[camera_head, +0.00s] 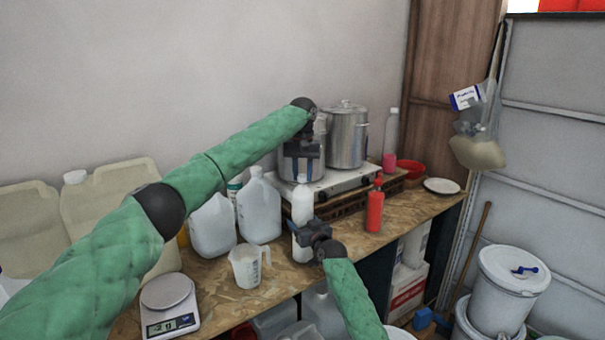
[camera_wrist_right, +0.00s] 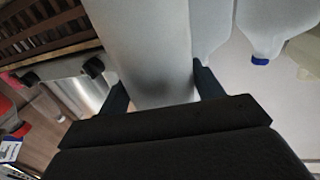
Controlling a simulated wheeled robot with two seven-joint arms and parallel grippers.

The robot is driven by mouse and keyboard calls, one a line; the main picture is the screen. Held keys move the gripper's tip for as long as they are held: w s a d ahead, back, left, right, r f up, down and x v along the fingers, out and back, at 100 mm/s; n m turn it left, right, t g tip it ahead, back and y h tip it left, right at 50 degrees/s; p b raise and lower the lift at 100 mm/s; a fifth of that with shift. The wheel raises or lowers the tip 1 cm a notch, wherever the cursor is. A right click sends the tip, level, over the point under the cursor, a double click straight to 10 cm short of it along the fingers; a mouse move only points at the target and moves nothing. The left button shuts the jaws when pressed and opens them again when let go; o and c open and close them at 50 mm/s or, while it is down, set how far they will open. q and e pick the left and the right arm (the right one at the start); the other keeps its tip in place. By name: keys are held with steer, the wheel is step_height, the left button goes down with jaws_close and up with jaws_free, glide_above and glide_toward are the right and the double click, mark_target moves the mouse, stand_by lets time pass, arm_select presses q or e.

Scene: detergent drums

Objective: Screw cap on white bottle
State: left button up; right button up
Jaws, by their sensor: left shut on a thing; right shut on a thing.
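The white bottle (camera_head: 302,208) stands upright near the front of the wooden bench, in front of the stove. My right gripper (camera_head: 302,231) is shut around its body from the front. In the right wrist view the bottle (camera_wrist_right: 150,45) fills the space between the two dark fingers (camera_wrist_right: 164,90). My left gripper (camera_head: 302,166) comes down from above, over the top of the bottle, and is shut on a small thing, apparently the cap. A small pale piece shows at the bottle's top; I cannot tell whether the cap touches the neck.
A steel pot (camera_head: 346,135) stands on the stove behind the bottle. A red bottle (camera_head: 374,208) is to the right. Translucent jugs (camera_head: 260,208), a measuring jug (camera_head: 247,266) and a scale (camera_head: 169,304) are to the left. A white plate (camera_head: 441,186) lies at the right end.

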arm_select(q)
steer(key=o, duration=1.2)
steer(key=shift+c, duration=0.2)
step_height(320, 180, up, 12)
steer(key=shift+w, duration=0.1)
arm_select(e)
steer(key=o, duration=2)
steer(key=shift+c, duration=0.2)
